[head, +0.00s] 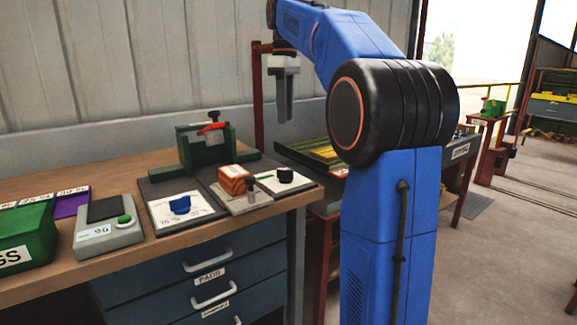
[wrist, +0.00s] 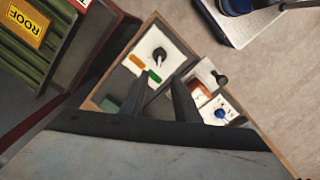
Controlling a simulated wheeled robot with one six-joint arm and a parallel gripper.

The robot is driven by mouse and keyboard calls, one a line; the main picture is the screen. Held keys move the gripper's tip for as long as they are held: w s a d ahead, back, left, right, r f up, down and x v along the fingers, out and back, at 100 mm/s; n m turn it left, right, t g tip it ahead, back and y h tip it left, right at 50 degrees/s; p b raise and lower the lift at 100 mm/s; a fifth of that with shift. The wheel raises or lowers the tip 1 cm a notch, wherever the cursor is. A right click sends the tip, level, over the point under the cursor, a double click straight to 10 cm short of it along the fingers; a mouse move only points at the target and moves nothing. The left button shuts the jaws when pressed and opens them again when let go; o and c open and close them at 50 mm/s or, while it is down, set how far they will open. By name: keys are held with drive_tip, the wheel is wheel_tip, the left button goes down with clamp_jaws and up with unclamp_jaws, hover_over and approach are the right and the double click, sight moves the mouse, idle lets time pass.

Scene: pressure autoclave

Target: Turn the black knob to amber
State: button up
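The black knob (head: 286,174) sits on a white plate (head: 270,184) with a green mark, near the right end of the workbench. In the wrist view the black knob (wrist: 160,53) shows beside an amber mark (wrist: 137,61) and a green mark (wrist: 154,75) on its plate. I cannot clearly tell which mark it points at. My gripper (head: 285,112) hangs above and behind the bench's right end, apart from the knob. In the wrist view its two fingers (wrist: 163,84) stand apart with nothing between them.
A blue knob (head: 180,204) on its own plate, an orange block (head: 234,180) and a black-tipped lever (head: 250,186) stand close by. A green fixture with a red handle (head: 210,127) is behind. A grey device (head: 108,228) and green box (head: 28,238) are left.

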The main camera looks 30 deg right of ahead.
sight(285, 175)
wheel_tip(285, 175, down, 17)
drive_tip(key=shift+f, duration=0.15)
idle(0.5)
drive_tip(key=shift+c, duration=0.2)
clamp_jaws()
